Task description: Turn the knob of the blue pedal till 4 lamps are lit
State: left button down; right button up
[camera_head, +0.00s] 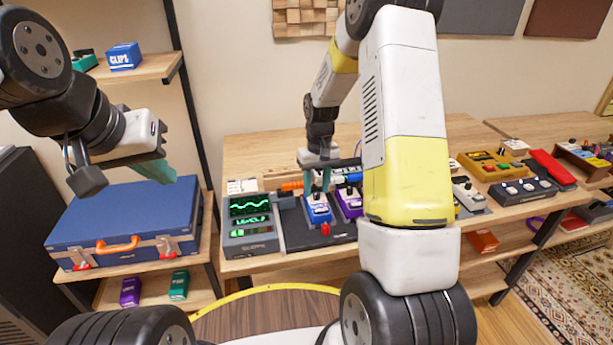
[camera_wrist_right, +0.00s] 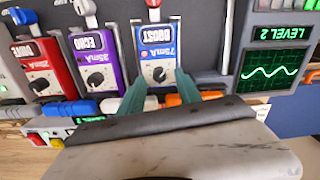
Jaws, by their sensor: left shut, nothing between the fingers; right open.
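The blue pedal (camera_head: 318,211), marked BOOST, stands on the dark board on the bench and is partly behind my right gripper in the head view. The wrist view shows its face (camera_wrist_right: 155,47) and black knob (camera_wrist_right: 158,73). My right gripper (camera_head: 321,182) is open over this pedal; its green fingers (camera_wrist_right: 165,84) reach towards the knob, and I cannot tell whether they touch it. The grey meter (camera_head: 250,226) left of the pedal has a green wave screen and reads LEVEL 2 (camera_wrist_right: 280,33) in the wrist view. Its lit lamps are too small to count. My left gripper (camera_head: 158,168) is shut and empty above the blue case.
A purple pedal (camera_wrist_right: 92,57) and a red pedal (camera_wrist_right: 39,68) stand beside the blue one. An orange plug (camera_wrist_right: 180,99) and a blue plug (camera_wrist_right: 110,104) lie close to my right fingers. The blue case (camera_head: 120,222) lies on the left shelf.

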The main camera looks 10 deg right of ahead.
jog(key=shift+f, duration=0.55)
jog(key=shift+c, duration=0.2)
grip_shut()
jog(key=shift+m, duration=0.4)
jog(key=m, duration=0.4)
jog(key=shift+m, duration=0.3)
jog(key=m, duration=0.6)
jog(key=shift+d, duration=0.1)
